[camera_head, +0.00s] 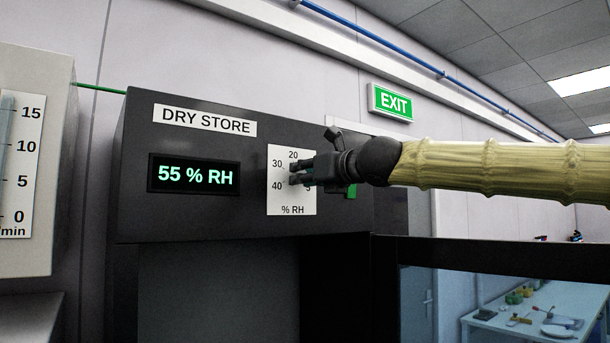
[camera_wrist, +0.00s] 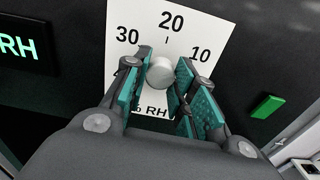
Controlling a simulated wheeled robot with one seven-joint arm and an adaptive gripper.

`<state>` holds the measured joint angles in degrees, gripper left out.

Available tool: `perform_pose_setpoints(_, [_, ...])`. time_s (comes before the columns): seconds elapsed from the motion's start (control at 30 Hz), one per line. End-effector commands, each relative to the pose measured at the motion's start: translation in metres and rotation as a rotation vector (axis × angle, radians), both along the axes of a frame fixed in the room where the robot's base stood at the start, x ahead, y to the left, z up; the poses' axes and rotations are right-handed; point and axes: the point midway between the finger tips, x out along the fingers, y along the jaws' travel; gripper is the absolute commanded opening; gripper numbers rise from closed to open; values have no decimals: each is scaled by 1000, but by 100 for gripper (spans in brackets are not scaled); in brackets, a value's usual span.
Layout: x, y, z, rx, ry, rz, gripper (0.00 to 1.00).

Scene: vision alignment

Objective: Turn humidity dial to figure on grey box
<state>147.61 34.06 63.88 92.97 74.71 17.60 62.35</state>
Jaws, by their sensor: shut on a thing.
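The humidity dial is a pale round knob (camera_wrist: 160,73) on a white scale card (camera_head: 279,205). The card reads 20 at the top, 30 and 40 on the left, 10 on the right, and "% RH" below. My gripper (camera_head: 298,173) reaches in from the right and is shut on the dial, with teal finger pads around the knob in the wrist view. The fingers hide part of the lower scale, and I cannot make out a pointer. The dark grey DRY STORE box (camera_head: 340,228) carries the card and a display (camera_head: 194,174) reading "55 % RH".
A green button (camera_head: 351,191) sits just right of the card. A pale grey box (camera_head: 55,200) at the far left bears a scale from 0 to 15. A table (camera_head: 520,318) with small items stands at the lower right. A green EXIT sign (camera_head: 391,102) is above.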

Motion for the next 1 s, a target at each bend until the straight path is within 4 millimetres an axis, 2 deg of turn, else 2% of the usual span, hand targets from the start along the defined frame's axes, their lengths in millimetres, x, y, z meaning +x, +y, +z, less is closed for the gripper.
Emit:
perform_pose_setpoints(0.37, [0, 0, 2, -180, -130, -1, 3])
perform_pose_setpoints(1.0, [0, 0, 1, -673, -486, -1, 3])
